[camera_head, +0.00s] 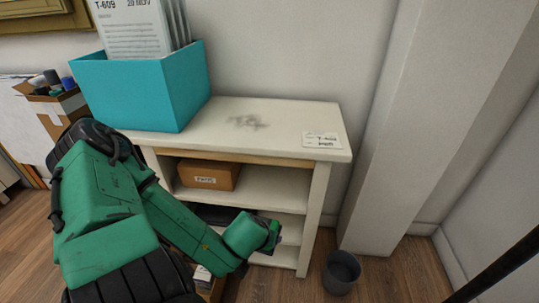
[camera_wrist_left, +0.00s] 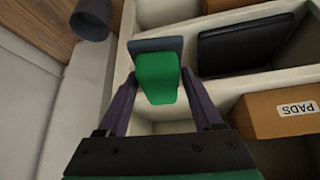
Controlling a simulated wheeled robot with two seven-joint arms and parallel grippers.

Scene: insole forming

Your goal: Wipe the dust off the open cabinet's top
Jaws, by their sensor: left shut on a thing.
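The open cabinet (camera_head: 285,118) is white, with a grey dust smudge (camera_head: 247,121) on the middle of its top. My left gripper (camera_head: 272,236) is low in front of the cabinet's lower shelves, well below the top. In the left wrist view, my left gripper (camera_wrist_left: 158,92) is shut on a green-handled wiper (camera_wrist_left: 157,77) with a dark grey-blue pad (camera_wrist_left: 155,44) at its far end. In the head view the wiper is mostly hidden by the gripper. My right gripper is not in view.
A teal bin (camera_head: 140,95) with papers stands on the top's left part. A white label (camera_head: 322,140) lies at its right front. A brown PADS box (camera_head: 208,174) is on the upper shelf. A grey waste bin (camera_head: 341,272) stands on the floor by a wall column (camera_head: 415,120).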

